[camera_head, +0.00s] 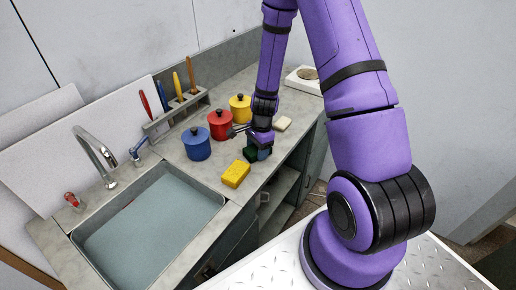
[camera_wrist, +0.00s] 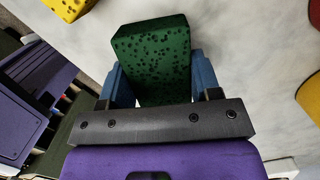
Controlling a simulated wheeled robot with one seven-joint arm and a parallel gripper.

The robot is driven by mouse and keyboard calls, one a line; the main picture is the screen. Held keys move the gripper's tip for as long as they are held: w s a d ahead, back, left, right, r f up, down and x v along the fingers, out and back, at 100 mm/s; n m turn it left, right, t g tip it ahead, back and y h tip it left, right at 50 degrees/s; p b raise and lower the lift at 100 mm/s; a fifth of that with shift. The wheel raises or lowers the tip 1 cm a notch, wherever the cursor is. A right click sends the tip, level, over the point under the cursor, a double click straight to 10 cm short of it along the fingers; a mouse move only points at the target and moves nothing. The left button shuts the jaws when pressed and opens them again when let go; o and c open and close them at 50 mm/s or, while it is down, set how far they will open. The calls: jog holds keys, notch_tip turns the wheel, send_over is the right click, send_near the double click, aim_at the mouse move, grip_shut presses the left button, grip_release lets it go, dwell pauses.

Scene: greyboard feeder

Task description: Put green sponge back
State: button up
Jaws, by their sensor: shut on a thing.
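The green sponge (camera_wrist: 152,52) is dark green with black spots. In the wrist view it sits between the two blue fingers of my gripper (camera_wrist: 155,82), which is shut on it. In the head view the green sponge (camera_head: 250,153) is a small dark patch at my gripper (camera_head: 258,153), over the front part of the counter, partly hidden by the gripper. I cannot tell whether the sponge touches the counter. A yellow sponge (camera_head: 235,174) lies on the counter to the left, nearer the sink, and a pale sponge (camera_head: 281,123) lies to the right.
Blue (camera_head: 196,144), red (camera_head: 221,125) and yellow (camera_head: 240,108) lidded pots stand in a row behind my gripper. A rack (camera_head: 178,112) with several upright tools stands at the wall. The sink (camera_head: 150,222) is at the left. Open shelves (camera_head: 283,190) lie below the counter edge.

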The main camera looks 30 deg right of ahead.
jog(key=o, duration=0.8)
jog(key=s+a+r+n+t, duration=0.1)
jog(key=s+r+n, duration=0.15)
jog(key=r, duration=0.85)
jog(key=s+a+r+n+t, duration=0.1)
jog(key=s+a+r+n, duration=0.15)
jog(key=r, duration=0.75)
jog(key=s+r+n, duration=0.2)
jog(key=r+n, duration=0.2)
jog(key=r, duration=0.7)
jog(key=s+a+r+n+t, duration=0.1)
jog(key=s+r+n, duration=0.2)
jog(key=s, duration=0.2)
jog(key=s+a+r+n+t+h, duration=0.1)
jog(key=s+r+n, duration=0.2)
jog(key=s+r, duration=0.1)
jog(key=s+a+r+n+t, duration=0.1)
jog(key=s+r+n, duration=0.2)
jog(key=s, duration=0.3)
jog(key=shift+s+r+h, duration=0.35)
jog(key=shift+s+h, duration=0.05)
